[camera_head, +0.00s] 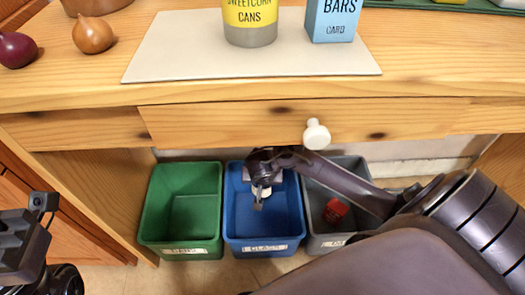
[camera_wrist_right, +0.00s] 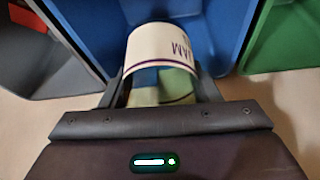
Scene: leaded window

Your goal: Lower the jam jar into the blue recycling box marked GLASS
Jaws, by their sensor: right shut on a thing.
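The jam jar (camera_wrist_right: 160,42), with a cream JAM label, sits between the fingers of my right gripper (camera_wrist_right: 165,80), which is shut on it. In the head view my right gripper (camera_head: 262,190) is over the opening of the blue box (camera_head: 290,215) marked GLASS, under the counter. The jar is mostly hidden there by the gripper. The blue box (camera_wrist_right: 200,15) also shows around the jar in the wrist view. I cannot tell how deep the jar is. My left gripper (camera_head: 25,235) is at the left edge, partly cut off; its jaws are unclear.
A green box (camera_head: 180,205) stands left of the blue one, and a grey box (camera_head: 325,240) with a red item (camera_head: 335,211) stands right. The counter drawer with a white knob (camera_head: 316,134) overhangs them. A yellow can (camera_head: 250,15) and a blue carton (camera_head: 333,20) stand on a mat above.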

